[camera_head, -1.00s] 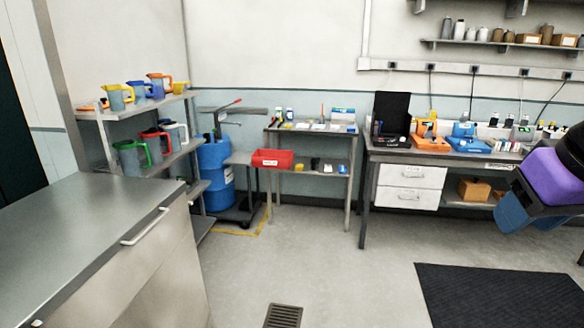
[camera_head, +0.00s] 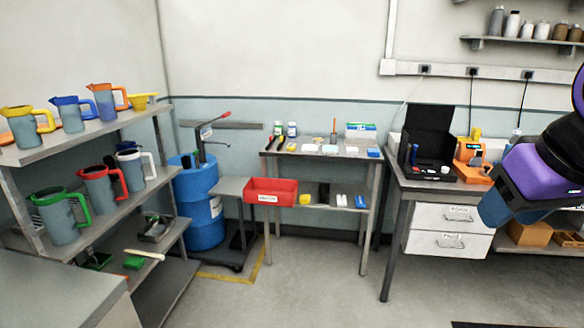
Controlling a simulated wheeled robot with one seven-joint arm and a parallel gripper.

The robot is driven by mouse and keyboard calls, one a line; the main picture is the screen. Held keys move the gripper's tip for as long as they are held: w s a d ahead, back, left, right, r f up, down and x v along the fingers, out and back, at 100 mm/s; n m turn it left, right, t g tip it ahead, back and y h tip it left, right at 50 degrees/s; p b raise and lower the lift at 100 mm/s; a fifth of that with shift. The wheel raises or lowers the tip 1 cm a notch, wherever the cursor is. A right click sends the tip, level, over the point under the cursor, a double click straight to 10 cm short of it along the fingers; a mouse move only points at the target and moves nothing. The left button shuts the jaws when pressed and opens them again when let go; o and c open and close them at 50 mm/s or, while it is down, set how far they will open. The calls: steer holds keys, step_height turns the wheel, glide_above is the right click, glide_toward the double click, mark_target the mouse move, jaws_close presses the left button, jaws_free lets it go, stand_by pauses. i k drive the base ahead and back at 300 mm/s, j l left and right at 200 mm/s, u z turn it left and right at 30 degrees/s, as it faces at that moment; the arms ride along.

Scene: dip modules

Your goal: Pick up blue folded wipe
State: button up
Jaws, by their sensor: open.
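A small blue flat item (camera_head: 375,153) lies at the right end of the top of the small metal table. A pale blue flat piece (camera_head: 331,149) lies near the middle of that top. Another small blue item (camera_head: 360,201) is on the table's lower shelf. They are too small to tell which is the folded wipe. Part of my arm, purple and blue, shows at the right edge, well apart from these items. The fingers of my gripper do not show.
The small metal table (camera_head: 371,178) stands against the wall. A red bin (camera_head: 271,191) sits on its lower left, near a blue drum (camera_head: 204,212). Shelves with jugs (camera_head: 64,216) are left, a bench with drawers (camera_head: 447,243) right. Floor in front is open.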

mark_target(375, 152)
steer(key=i, duration=1.8)
steer(key=i+j+z, duration=0.1)
steer(key=i+z, duration=0.3)
steer(key=i+j+z, duration=0.25)
steer(key=i+z, duration=0.15)
steer(key=i, duration=0.15)
steer(key=i+j+z, duration=0.8)
